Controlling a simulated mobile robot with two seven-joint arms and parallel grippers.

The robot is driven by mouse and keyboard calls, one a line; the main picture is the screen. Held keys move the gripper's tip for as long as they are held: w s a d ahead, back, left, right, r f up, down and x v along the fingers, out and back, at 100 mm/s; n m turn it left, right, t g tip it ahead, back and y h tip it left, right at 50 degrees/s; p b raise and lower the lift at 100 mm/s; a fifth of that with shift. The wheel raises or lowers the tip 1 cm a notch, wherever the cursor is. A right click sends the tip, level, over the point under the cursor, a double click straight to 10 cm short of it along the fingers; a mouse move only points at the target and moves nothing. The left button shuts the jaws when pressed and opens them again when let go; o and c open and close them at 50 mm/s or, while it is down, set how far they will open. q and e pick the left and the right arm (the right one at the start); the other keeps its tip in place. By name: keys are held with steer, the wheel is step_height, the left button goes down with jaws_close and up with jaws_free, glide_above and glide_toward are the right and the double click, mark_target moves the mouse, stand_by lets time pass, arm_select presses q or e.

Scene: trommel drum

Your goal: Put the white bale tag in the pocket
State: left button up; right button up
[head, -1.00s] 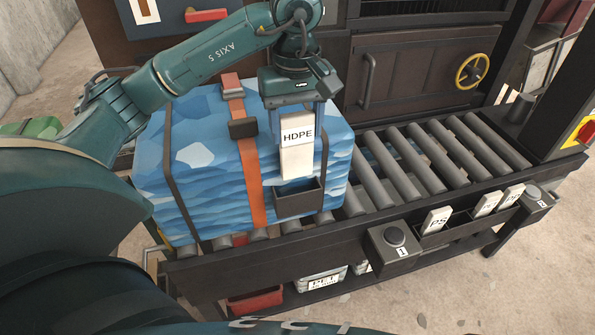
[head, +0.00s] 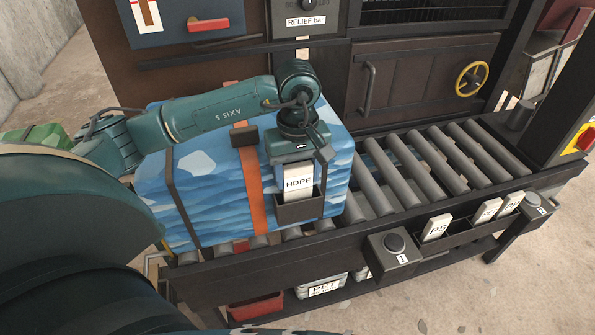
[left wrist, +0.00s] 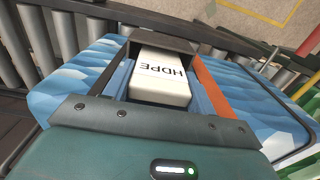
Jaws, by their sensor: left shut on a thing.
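The white bale tag (head: 298,184), marked HDPE, stands upright at the dark pocket (head: 301,209) on the front of the blue bale (head: 210,205). Its lower part is hidden behind the pocket's front wall. My left gripper (head: 298,168) is above the pocket and shut on the tag's upper part. In the left wrist view the tag (left wrist: 160,82) lies between my fingers, its far end inside the pocket (left wrist: 165,42). Whether it touches the pocket's bottom is hidden. My right gripper is not in view.
The bale rests on a roller conveyor (head: 420,165), whose rollers to the right are bare. An orange strap (head: 252,190) runs down the bale left of the pocket. Other white tags (head: 436,228) stand in a rack on the conveyor's front rail, beside a button box (head: 394,246).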

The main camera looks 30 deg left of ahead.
arm_select(q)
steer(key=o, duration=1)
steer(key=shift+f, duration=0.1)
steer(key=shift+r+p, duration=0.3)
steer(key=shift+p, duration=0.05)
step_height(320, 180, up, 12)
steer(key=shift+f+b, duration=0.1)
steer(key=shift+b, duration=0.3)
